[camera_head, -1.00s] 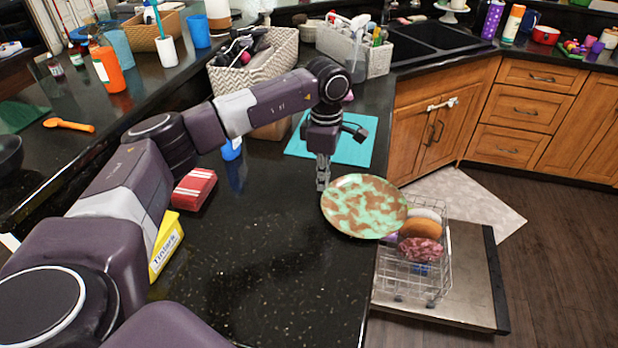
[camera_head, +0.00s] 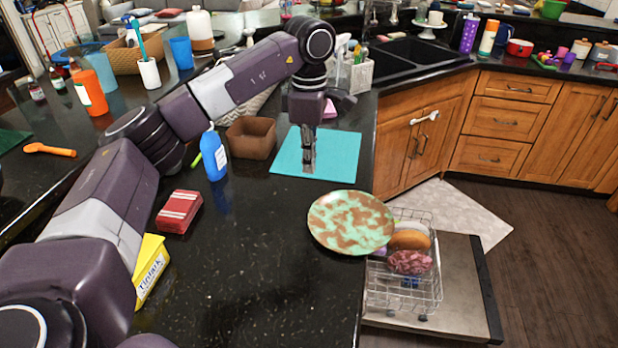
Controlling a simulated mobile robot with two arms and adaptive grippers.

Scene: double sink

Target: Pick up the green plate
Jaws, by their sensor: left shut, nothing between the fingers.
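The green plate (camera_head: 351,222), mottled green and brown, lies at the right edge of the black counter. Its right side overhangs the edge above a wire dish rack. My left gripper (camera_head: 308,168) points down over the teal mat (camera_head: 340,155), behind the plate and apart from it. Its fingers are shut and empty. My right gripper is not in view.
The dish rack (camera_head: 432,290) with several dishes stands on the pulled-out dishwasher door (camera_head: 465,275). A brown box (camera_head: 250,138), blue bottle (camera_head: 214,155), red-striped package (camera_head: 179,211) and yellow box (camera_head: 150,268) stand on the counter. The counter left of the plate is clear.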

